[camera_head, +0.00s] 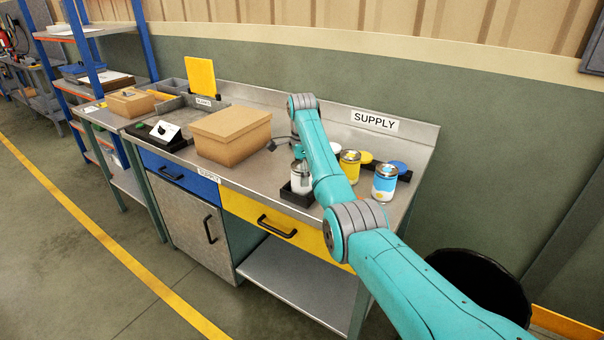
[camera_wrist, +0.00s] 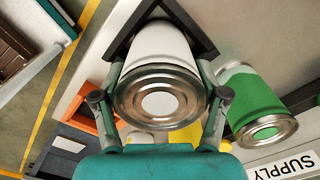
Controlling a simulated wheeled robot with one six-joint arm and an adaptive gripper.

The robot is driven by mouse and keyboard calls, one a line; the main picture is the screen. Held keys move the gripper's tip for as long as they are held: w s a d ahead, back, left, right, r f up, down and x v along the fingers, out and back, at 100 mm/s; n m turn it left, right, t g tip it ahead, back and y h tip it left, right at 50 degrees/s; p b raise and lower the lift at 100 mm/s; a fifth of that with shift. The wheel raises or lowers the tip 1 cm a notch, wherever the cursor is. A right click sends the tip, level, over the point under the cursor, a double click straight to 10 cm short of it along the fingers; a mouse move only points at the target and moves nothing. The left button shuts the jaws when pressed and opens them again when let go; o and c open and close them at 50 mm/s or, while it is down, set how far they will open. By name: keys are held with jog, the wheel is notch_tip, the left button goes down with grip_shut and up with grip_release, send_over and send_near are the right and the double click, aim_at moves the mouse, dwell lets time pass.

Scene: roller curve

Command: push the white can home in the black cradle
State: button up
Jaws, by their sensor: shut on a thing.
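The white can (camera_head: 301,181) has a silver rim and stands at the black cradle (camera_head: 291,197) near the bench's front edge. In the wrist view the white can (camera_wrist: 158,48) fills the middle, its metal end towards me. Its far end lies between the angled walls of the black cradle (camera_wrist: 196,22). I cannot tell whether it touches the cradle's inner corner. My gripper (camera_wrist: 160,82) has one finger on each side of the can and is shut on it. In the head view my arm hides part of the gripper.
A green can (camera_wrist: 246,92) stands close to the right in the wrist view. A yellow can (camera_head: 349,170) and a blue can (camera_head: 384,185) stand right of my arm. A cardboard box (camera_head: 232,138) is left of the cradle. A black bin (camera_head: 480,285) is at lower right.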

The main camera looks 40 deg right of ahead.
jog(key=shift+f, duration=0.25)
dwell(0.4)
jog(key=o, duration=1.3)
